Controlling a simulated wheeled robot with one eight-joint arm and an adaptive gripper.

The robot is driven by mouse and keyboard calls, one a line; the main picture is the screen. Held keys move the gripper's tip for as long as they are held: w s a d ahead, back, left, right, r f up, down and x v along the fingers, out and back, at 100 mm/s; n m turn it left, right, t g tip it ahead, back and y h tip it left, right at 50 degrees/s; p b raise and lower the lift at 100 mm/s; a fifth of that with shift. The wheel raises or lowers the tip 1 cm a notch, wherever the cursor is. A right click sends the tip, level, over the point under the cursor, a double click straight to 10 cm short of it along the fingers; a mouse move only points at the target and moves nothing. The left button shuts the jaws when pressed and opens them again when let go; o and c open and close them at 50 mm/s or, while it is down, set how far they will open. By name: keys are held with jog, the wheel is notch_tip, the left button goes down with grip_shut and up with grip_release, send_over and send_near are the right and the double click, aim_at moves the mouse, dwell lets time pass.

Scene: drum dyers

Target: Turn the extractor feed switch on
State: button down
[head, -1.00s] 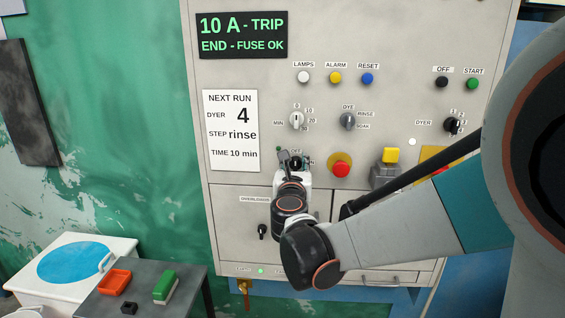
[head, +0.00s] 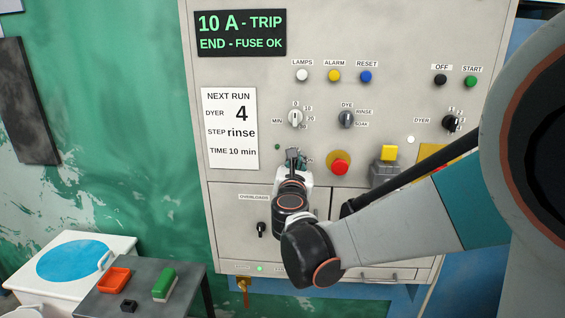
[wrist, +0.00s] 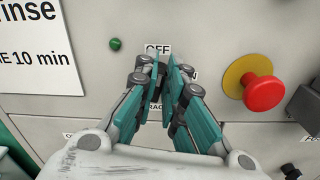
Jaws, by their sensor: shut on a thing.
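The extractor feed switch is on the cabinet front, and my gripper (head: 294,160) covers it in the head view. In the wrist view, an OFF label (wrist: 157,48) shows just above the fingertips, and part of another label shows to their right. Part of the extractor label (wrist: 154,106) shows below, between the fingers. My gripper, also in the wrist view (wrist: 166,64), has its teal fingers close together, shut on the switch. The knob is almost wholly hidden between the fingers, so I cannot tell which way it points.
A red mushroom button (wrist: 263,92) on a yellow disc sits close to the right of my gripper. A small green lamp (wrist: 115,44) is at the upper left. The minutes dial (head: 295,118) and the dye selector (head: 346,118) are above. The overloads switch (head: 261,229) is below.

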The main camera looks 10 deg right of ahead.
jog(key=shift+s+d+f+m, duration=0.1)
jog(key=shift+d+f+m, duration=0.15)
jog(key=shift+m, duration=2.35)
jog(key=shift+s+d+f+m, duration=0.1)
jog(key=shift+d+f+m, duration=0.2)
jog(key=shift+m, duration=2.3)
jog(key=shift+s+d+f+m, duration=0.1)
jog(key=shift+f+m, duration=0.25)
jog(key=shift+m, duration=2.25)
jog(key=c, duration=1.7)
grip_release()
jog(key=v, duration=1.2)
jog(key=shift+s, duration=0.1)
